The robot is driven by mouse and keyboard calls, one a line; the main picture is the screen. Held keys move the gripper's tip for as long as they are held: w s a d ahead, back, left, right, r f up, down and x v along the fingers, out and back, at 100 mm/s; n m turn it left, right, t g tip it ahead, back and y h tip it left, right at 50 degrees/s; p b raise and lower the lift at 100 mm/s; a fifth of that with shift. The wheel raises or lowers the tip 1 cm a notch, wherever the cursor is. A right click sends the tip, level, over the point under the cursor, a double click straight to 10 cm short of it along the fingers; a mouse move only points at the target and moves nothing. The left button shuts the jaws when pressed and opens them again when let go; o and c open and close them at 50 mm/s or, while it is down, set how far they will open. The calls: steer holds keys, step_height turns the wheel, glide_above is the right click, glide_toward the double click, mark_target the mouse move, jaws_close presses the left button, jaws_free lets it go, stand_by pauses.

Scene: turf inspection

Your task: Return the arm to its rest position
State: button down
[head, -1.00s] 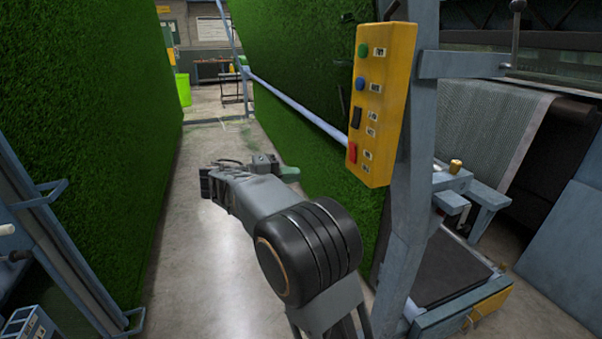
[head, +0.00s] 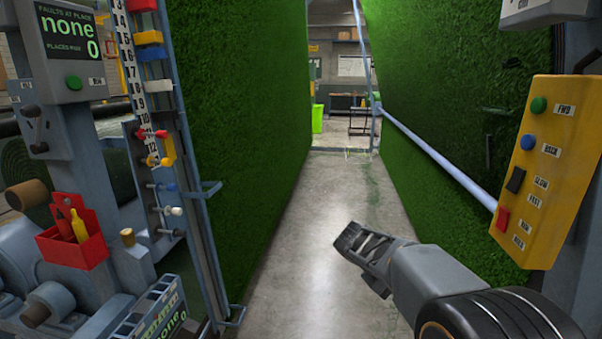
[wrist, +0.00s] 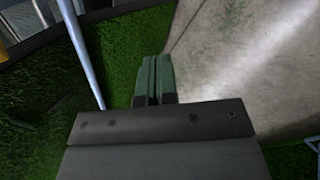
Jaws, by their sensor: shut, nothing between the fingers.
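My gripper (wrist: 153,70) shows in the wrist view with its two green fingers side by side and closed, nothing between them. Below it in that view are the grey concrete floor and green turf. In the head view my arm reaches in from the lower right, its grey links ending over the aisle floor. The arm's end appears clear of the turf walls on both sides.
A yellow button box (head: 548,170) is at the right. Turf walls stand left (head: 240,130) and right (head: 450,90), with a blue-grey rail (head: 430,150) along the right one. A red tool bin (head: 72,240) and a screen reading none, 0 (head: 72,32) are at left. The aisle floor (head: 310,210) is open.

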steer(key=s+a+r+m+t+y+p, duration=0.1)
steer(key=s+a+t+y+p, duration=0.1)
steer(key=s+a+y, duration=0.2)
steer(key=s+a+r+m+t+y+p, duration=0.2)
steer(key=s+a+y+p, duration=0.1)
steer(key=s, duration=0.8)
steer(key=shift+s+a+r+y, duration=0.2)
steer(key=shift+a+y, duration=0.4)
steer(key=shift+y, duration=0.3)
steer(key=shift+d, duration=0.1)
